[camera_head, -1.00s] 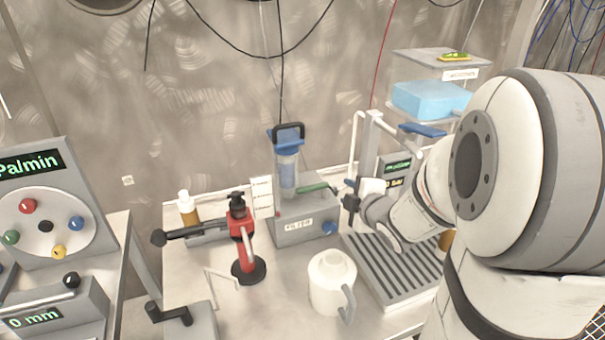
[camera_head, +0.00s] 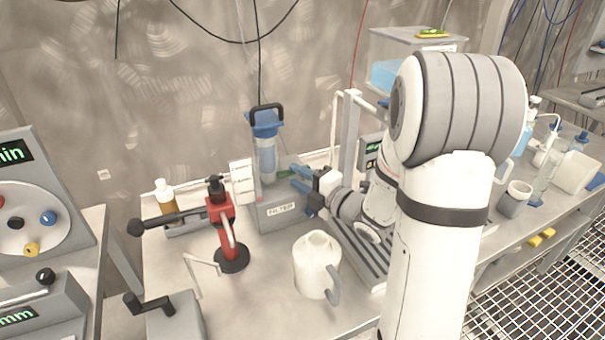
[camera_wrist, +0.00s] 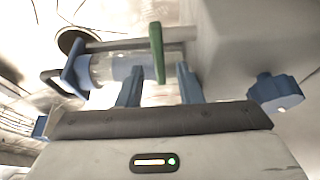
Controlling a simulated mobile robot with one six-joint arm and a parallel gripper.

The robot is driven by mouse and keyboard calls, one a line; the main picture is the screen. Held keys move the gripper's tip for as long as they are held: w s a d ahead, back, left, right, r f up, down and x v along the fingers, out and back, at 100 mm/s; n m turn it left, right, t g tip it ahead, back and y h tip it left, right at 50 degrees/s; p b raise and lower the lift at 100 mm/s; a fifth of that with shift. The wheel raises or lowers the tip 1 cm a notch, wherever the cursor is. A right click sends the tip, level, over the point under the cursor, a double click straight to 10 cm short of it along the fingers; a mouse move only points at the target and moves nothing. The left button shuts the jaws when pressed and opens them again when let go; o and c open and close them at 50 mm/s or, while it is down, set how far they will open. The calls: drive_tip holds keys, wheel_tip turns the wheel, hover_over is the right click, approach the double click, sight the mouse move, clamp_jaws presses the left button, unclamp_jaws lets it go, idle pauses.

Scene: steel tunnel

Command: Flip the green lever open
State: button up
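The green lever (camera_wrist: 157,50) stands out beside the clear filter cylinder (camera_wrist: 120,70) in the wrist view. In the head view the green lever (camera_head: 283,174) shows only in part, just above the grey box labelled FILTER (camera_head: 283,211). My gripper (camera_head: 299,182) is at the right of this box. In the wrist view my gripper (camera_wrist: 159,80) has its two blue fingers apart, with the near end of the lever in the gap between their tips. No finger visibly presses on the lever.
A blue knob (camera_wrist: 276,92) sits right of the fingers in the wrist view. A red stand with a black handle (camera_head: 222,225) is left of the filter box. A white jug (camera_head: 316,265) stands in front. A grey slatted tray (camera_head: 352,250) lies under my arm.

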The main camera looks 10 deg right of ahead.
drive_tip(key=shift+x, duration=0.85)
drive_tip(key=shift+c, duration=0.4)
clamp_jaws()
